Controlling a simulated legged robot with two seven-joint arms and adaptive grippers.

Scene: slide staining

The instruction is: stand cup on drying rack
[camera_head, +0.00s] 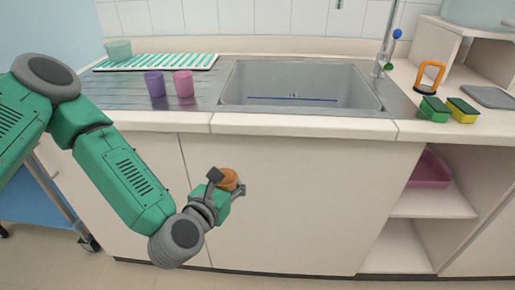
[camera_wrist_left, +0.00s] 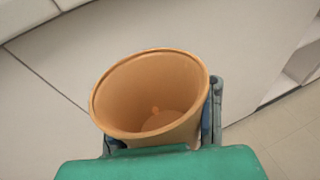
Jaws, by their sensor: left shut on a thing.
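An orange cup (camera_head: 228,179) is held in my left gripper (camera_head: 227,188), low in front of the white cabinet doors and below the counter edge. In the left wrist view the cup (camera_wrist_left: 150,92) shows its open mouth and empty inside, with the fingers at its sides. The drying rack (camera_head: 160,62), white with green stripes, lies on the counter at the back left. My right gripper is not in view.
A purple cup (camera_head: 154,84) and a pink cup (camera_head: 183,83) stand on the grooved drainboard (camera_head: 115,91) in front of the rack. The sink (camera_head: 295,88) is to the right. Sponges (camera_head: 434,109) lie further right. The rack's middle and right are clear.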

